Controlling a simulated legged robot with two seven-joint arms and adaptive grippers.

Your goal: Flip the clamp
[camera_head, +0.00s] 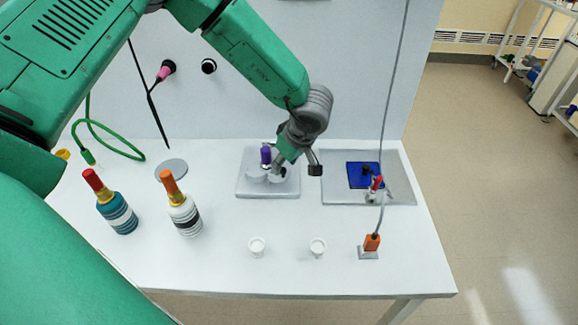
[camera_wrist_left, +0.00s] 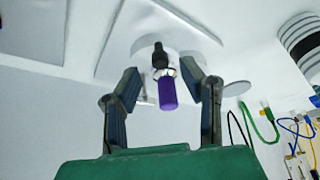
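A clamp with a purple handle (camera_head: 266,153) stands on a pale grey base plate (camera_head: 245,187) near the back middle of the table. In the left wrist view the purple handle (camera_wrist_left: 167,92) points toward my gripper, with a black tip (camera_wrist_left: 160,55) behind it. My left gripper (camera_head: 293,166) is at the clamp, just right of the handle in the head view. In the left wrist view its two fingers (camera_wrist_left: 163,80) are apart, one on each side of the handle, with gaps visible. Whether the handle lies fully between them in depth is unclear. My right gripper is not in view.
A second plate (camera_head: 400,190) with a blue square (camera_head: 363,175) and a red-handled device (camera_head: 376,184) is to the right. Two bottles (camera_head: 119,215) (camera_head: 185,215) stand left.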

